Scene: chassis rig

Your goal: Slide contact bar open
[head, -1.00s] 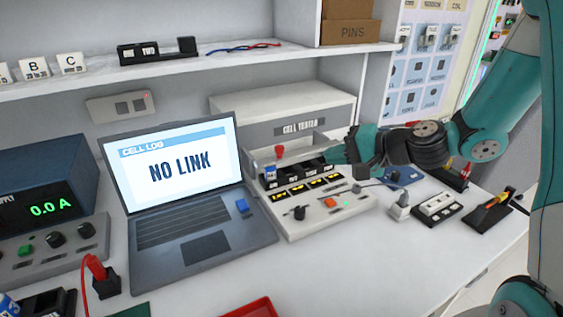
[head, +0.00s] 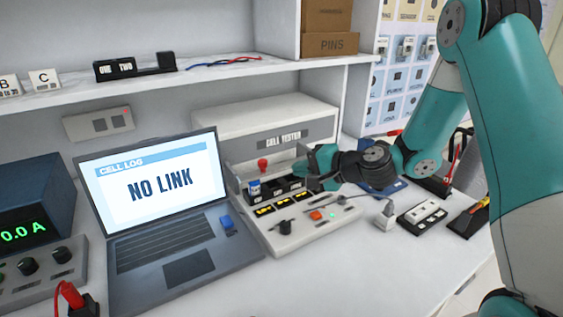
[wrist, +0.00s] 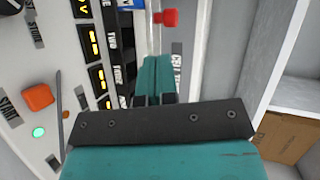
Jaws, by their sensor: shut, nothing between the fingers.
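The cell tester (head: 310,228) is a white unit with a row of dark bays, yellow displays, an orange button and a green light. A red knob (head: 262,165) stands at the left of its bays; I take it as the contact bar's handle, and the bar itself is hard to make out. The knob also shows in the wrist view (wrist: 168,17), beyond my fingertips. My gripper (head: 309,172) is over the right end of the bays, apart from the knob. In the wrist view my gripper (wrist: 157,68) has its teal fingers together, with nothing between them.
A blue-and-white cell (head: 254,187) stands in the left bay. The laptop (head: 160,215) on the left reads NO LINK. A white plug (head: 385,215) and a black-based block (head: 422,214) lie to the right. The shelf (head: 200,76) runs above.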

